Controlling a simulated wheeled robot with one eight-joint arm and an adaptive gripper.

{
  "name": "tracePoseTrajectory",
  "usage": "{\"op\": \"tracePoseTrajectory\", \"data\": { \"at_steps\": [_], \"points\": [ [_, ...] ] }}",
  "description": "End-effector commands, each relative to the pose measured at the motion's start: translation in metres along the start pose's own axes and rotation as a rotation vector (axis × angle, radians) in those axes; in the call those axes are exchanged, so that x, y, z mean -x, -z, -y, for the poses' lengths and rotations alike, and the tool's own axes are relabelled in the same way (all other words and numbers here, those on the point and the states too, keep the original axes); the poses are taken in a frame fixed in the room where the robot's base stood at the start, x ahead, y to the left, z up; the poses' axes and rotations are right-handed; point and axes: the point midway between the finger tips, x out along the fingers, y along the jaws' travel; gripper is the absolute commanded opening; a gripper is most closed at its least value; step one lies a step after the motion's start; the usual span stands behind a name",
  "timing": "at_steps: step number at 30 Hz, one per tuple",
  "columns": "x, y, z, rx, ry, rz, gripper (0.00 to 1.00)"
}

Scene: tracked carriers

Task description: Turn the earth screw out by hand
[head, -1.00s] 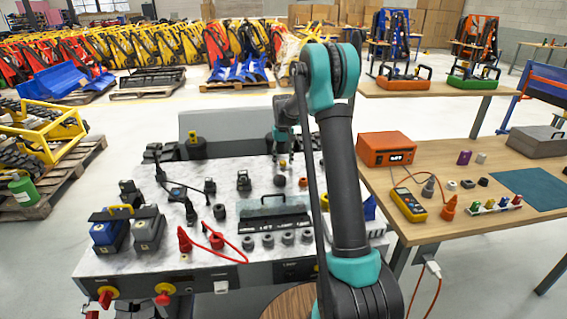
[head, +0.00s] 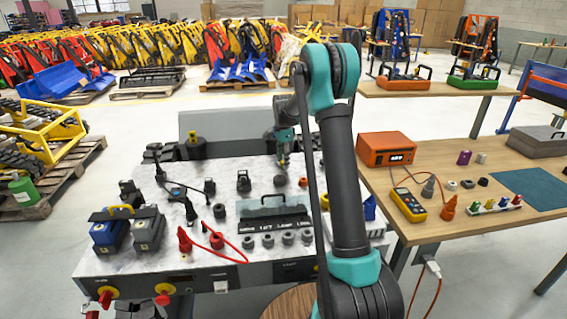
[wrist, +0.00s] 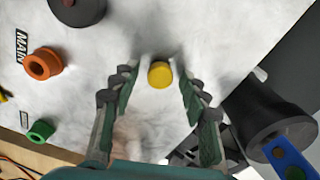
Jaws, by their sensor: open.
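A small round yellow screw head (wrist: 160,74) stands on the pale marbled panel in the wrist view, seen from above. I take it for the earth screw, though no label for it is readable. My gripper (wrist: 158,88) is open, with one finger on each side of the yellow head and clear gaps to both. The head view shows my gripper (head: 283,166) pointing down over the back of the bench panel (head: 160,245). The yellow head is not clearly seen there.
In the wrist view, an orange ring fitting (wrist: 43,64) by a MAIN label and a green one (wrist: 41,130) stand left. A large dark cylinder (wrist: 262,112) is close by the right finger. A dark round part (wrist: 78,8) is at the top.

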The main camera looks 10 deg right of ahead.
Motion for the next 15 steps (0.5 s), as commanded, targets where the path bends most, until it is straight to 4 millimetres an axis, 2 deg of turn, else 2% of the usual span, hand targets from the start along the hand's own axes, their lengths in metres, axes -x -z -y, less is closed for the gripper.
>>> {"op": "tracePoseTrajectory", "data": {
  "at_steps": [3, 6, 15],
  "points": [
    [0.0, 0.0, 0.0, -0.176, 0.0, 0.0, 0.45],
    [0.0, 0.0, 0.0, -0.27, 0.0, 0.0, 0.45],
    [0.0003, 0.0, 0.0, -0.297, 0.0, 0.0, 0.45]
  ]
}}
